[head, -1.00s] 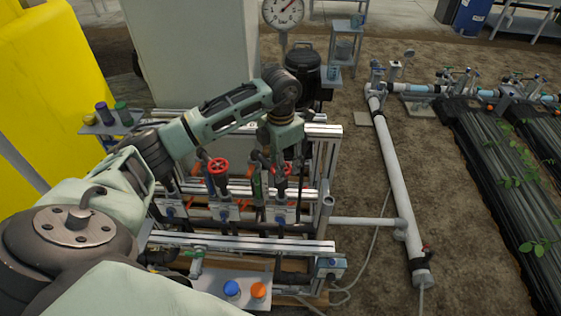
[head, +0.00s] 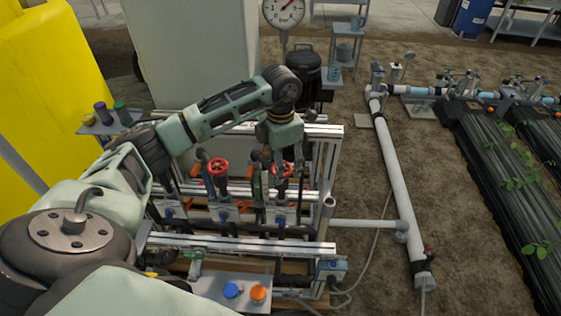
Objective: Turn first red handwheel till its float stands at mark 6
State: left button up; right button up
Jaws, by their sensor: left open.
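Two red handwheels show on the skid's frame. One red handwheel (head: 218,167) stands clear in the middle. The other red handwheel (head: 284,170) is to its right, partly hidden by my left gripper (head: 277,170). My left arm reaches in from the left and bends down over the skid, with the gripper pointing down at the right handwheel. The gripper is open; whether its fingers touch the wheel I cannot tell. The float tubes are too small and covered to read any float or mark. My right gripper is not in view.
Metal rails (head: 235,245) cross the skid in front. A shelf with a blue cap (head: 231,291) and an orange cap (head: 258,293) is at the front. A round pressure gauge (head: 283,11) stands behind. A white pipe (head: 397,190) runs on the soil to the right.

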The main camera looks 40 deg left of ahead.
pick_arm(q)
jog(key=shift+r, duration=0.1)
notch_tip(320, 180, up, 12)
dwell(0.4)
dwell(1.5)
